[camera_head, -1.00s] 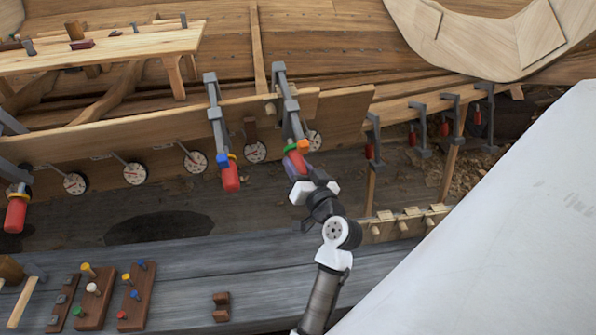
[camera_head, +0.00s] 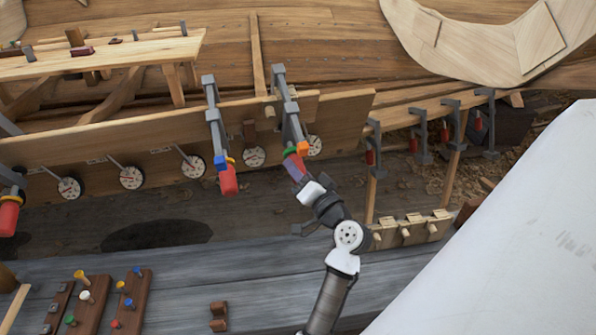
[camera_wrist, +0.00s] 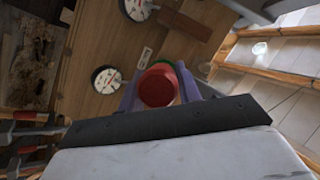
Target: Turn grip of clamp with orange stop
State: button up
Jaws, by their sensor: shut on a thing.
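A neighbouring clamp (camera_head: 215,125) with a red grip (camera_head: 229,181) and blue stop stands just left. Dial gauges (camera_head: 254,156) line the plank (camera_head: 100,145). A pale slanted surface (camera_head: 510,230) fills the lower right. Peg boards (camera_head: 90,300) lie front left.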

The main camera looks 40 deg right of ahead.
jog(key=o, duration=1)
jog(key=s+a+f+b, duration=0.1)
jog(key=s+b, duration=0.2)
jog(key=s, duration=1)
jog(key=shift+s+a+f, duration=0.3)
jog(key=shift+a, duration=0.1)
